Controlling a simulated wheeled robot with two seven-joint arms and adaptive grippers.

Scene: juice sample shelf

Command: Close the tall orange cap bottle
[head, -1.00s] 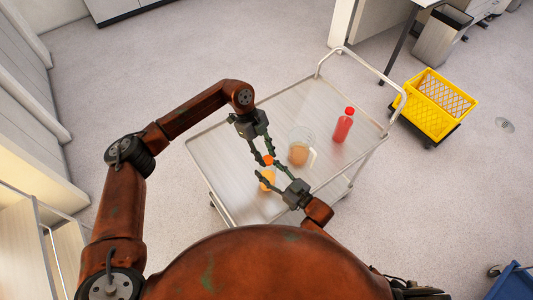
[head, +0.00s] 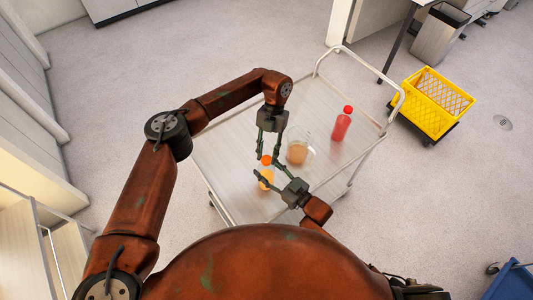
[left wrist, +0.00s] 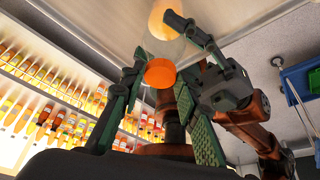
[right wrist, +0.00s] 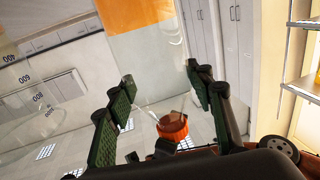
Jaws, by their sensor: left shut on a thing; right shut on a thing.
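The tall bottle (head: 265,178) is clear, with orange juice in its lower part, and stands at the near side of the cart. My right gripper (head: 266,182) is shut on its body. The bottle also fills the top middle of the right wrist view (right wrist: 140,16). The orange cap (head: 266,160) is at the bottle's mouth, and shows in the left wrist view (left wrist: 160,72) between the left fingers. My left gripper (head: 268,160) reaches down from above and is shut on the cap. I cannot tell whether the cap is fully seated on the neck.
On the cart (head: 225,150), a clear beaker (head: 298,152) with orange-brown liquid stands close right of my left gripper. A red bottle (head: 341,124) stands further right. The cart's left side is clear. A yellow crate (head: 430,105) is beyond the cart.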

